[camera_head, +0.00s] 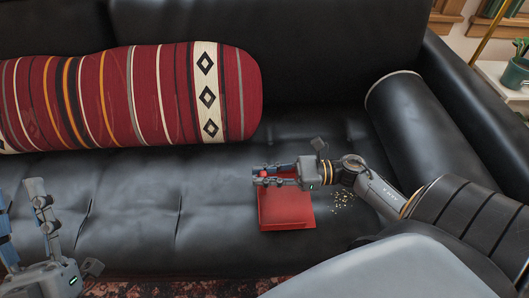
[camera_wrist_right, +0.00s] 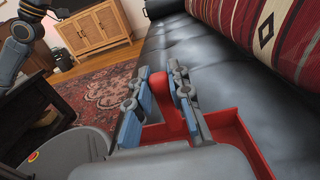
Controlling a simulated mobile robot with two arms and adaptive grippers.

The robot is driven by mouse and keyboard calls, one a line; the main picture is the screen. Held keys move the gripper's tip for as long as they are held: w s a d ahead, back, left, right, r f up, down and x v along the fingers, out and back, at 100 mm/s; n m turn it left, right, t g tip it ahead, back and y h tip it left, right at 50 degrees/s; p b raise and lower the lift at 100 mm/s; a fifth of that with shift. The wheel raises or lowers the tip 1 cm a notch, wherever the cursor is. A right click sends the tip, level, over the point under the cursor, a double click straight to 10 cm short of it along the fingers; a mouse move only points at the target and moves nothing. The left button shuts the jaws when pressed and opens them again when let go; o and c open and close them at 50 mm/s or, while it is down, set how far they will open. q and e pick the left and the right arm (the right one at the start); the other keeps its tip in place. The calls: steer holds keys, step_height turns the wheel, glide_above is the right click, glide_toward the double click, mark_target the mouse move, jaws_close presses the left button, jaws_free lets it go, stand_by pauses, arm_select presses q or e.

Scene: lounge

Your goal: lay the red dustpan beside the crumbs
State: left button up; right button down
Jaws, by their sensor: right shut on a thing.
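The red dustpan (camera_head: 288,210) is at the black sofa seat, just left of the crumbs (camera_head: 342,201) in the head view. My right gripper (camera_head: 262,177) is shut on its red handle, which also shows between the fingers in the right wrist view (camera_wrist_right: 168,100). The pan's red tray (camera_wrist_right: 238,135) is partly hidden by the gripper there. I cannot tell whether the pan touches the seat. The crumbs are a small scatter of pale bits beside my right forearm, apart from the pan. My left gripper (camera_head: 22,210) is at the lower left, empty, with its fingers apart.
A striped red bolster (camera_head: 130,95) lies along the sofa's back. A black roll cushion (camera_head: 430,130) is by the right armrest. The seat (camera_head: 150,205) left of the dustpan is clear. A patterned rug (camera_wrist_right: 105,95) and wooden cabinet (camera_wrist_right: 95,30) show in the wrist view.

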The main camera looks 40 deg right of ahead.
arm_select(q)
steer(key=shift+s+r, duration=0.1)
steer(key=shift+s+a+r+h, duration=0.1)
steer(key=shift+s+r+h, duration=0.15)
steer(key=shift+h, duration=0.05)
arm_select(e)
steer(key=c, duration=1.2)
jaws_free()
arm_select(q)
steer(key=shift+t, duration=0.3)
